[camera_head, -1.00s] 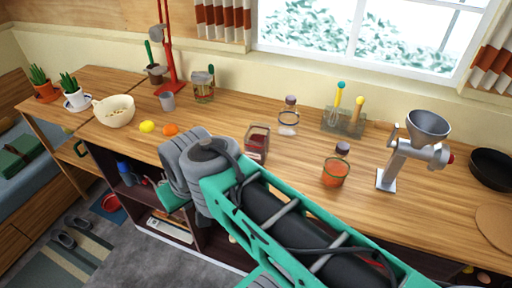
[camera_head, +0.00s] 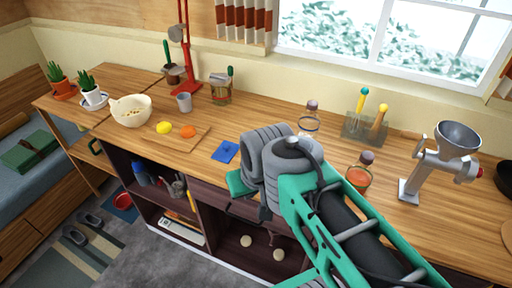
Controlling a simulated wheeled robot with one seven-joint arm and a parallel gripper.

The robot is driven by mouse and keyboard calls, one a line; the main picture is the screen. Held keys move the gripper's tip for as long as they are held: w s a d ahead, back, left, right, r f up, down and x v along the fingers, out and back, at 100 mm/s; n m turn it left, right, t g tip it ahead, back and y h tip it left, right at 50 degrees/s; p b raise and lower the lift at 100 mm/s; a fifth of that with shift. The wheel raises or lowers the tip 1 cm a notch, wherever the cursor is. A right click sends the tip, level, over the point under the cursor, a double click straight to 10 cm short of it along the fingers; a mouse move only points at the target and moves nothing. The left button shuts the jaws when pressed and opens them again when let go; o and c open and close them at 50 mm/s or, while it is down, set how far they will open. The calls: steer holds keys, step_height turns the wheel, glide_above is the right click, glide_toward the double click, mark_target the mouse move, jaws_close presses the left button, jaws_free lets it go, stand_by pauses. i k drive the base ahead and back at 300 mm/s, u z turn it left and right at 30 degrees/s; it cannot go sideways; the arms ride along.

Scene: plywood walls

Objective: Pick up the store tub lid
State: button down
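A flat blue square piece (camera_head: 225,151), which looks like the tub lid, lies on the wooden counter (camera_head: 205,152) just right of the cutting board. The arm hides part of the counter, and no tub is in sight.
A lemon (camera_head: 164,128) and an orange (camera_head: 188,131) lie on a cutting board (camera_head: 172,145). Right of the arm are a jar with orange contents (camera_head: 358,178) and a grinder (camera_head: 440,160). Open shelves lie below.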

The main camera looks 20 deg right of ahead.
mark_target(226, 151)
steer(key=z, duration=0.3)
steer(key=k, duration=0.55)
steer(key=u, duration=0.45)
steer(key=i, duration=0.5)
steer(key=u, duration=1)
steer(key=i, duration=1.65)
steer(key=z, duration=0.15)
